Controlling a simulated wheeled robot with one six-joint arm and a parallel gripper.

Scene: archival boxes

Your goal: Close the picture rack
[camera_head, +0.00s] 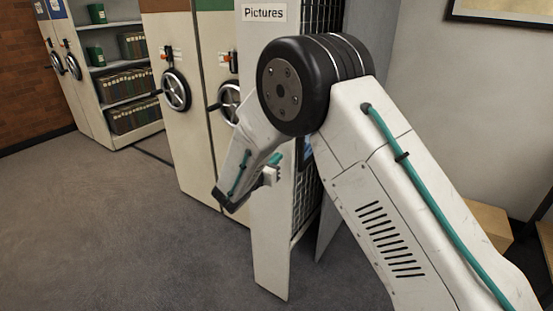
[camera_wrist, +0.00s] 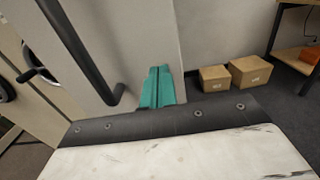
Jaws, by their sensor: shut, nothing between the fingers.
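The picture rack (camera_head: 270,240) is a tall, pale panel labelled "Pictures", with black wire mesh along its right side. It stands out forward of the cabinets to its left. In the wrist view, its pale front (camera_wrist: 145,30) carries a long black bar handle (camera_wrist: 82,45). My gripper (camera_head: 274,163) has teal fingers and is in front of the rack at mid height, partly hidden by my arm. In the wrist view, my gripper (camera_wrist: 157,84) is shut and empty, to the right of the handle and apart from it. I cannot tell whether the fingertips touch the panel.
Pale cabinets with black handwheels (camera_head: 176,90) stand left of the rack. Open shelves (camera_head: 123,85) with boxes are farther left. Two cardboard boxes (camera_wrist: 214,78) (camera_wrist: 250,71) lie on the floor at right, near a table (camera_wrist: 290,48). The grey floor (camera_head: 120,235) at front left is clear.

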